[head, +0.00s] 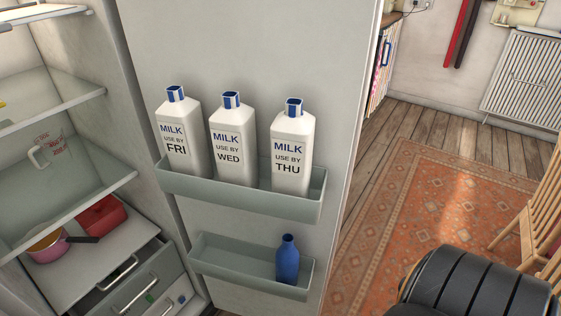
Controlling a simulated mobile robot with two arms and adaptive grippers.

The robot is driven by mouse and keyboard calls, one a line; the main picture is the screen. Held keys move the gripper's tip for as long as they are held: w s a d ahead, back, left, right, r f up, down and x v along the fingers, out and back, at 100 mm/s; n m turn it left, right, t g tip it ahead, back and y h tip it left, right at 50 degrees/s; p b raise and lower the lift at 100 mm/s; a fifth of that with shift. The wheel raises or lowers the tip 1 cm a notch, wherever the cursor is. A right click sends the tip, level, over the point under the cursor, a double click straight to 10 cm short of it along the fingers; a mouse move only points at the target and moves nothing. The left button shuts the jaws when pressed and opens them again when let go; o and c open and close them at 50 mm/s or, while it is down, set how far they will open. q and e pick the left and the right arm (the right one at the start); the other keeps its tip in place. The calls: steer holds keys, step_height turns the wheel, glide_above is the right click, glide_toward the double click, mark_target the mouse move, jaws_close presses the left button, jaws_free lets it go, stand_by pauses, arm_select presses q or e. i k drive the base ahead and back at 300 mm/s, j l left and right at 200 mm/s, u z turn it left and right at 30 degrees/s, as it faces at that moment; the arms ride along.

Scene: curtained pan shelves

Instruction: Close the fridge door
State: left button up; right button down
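The fridge door (250,50) stands wide open, with its inner face toward me. Its upper rack (232,194) holds three upright milk bottles, marked FRI (178,125), WED (232,140) and THU (292,150). Its lower rack (235,265) holds a blue bottle (288,262). The open fridge (95,65) is at the left, and the door meets it along the hinge side at the door's left edge. The door's free edge (362,120) is on the right. Neither of my grippers is in view.
Inside the fridge are a measuring jug (48,150), a red container (101,217), a pink pan (48,248) and drawers (145,285). Right of the door are a patterned rug (420,210) and wooden floor. A wooden chair (540,215) stands at the right edge.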

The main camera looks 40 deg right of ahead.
mark_target(321, 54)
steer(key=k+u, duration=0.2)
steer(key=u, duration=1.1)
steer(key=k+l, duration=0.15)
steer(key=l, duration=0.35)
steer(key=k+l, duration=0.15)
steer(key=l, duration=0.3)
steer(key=k+l, duration=0.2)
steer(key=l, duration=0.3)
steer(key=k+l+u, duration=0.1)
steer(key=l, duration=0.35)
steer(key=k+l, duration=0.2)
steer(key=l, duration=0.25)
steer(key=k+l, duration=0.2)
steer(key=l, duration=0.3)
steer(key=k+l, duration=0.2)
steer(key=l, duration=0.25)
steer(key=k+l+u, duration=0.1)
steer(key=l, duration=0.35)
steer(key=k, duration=0.05)
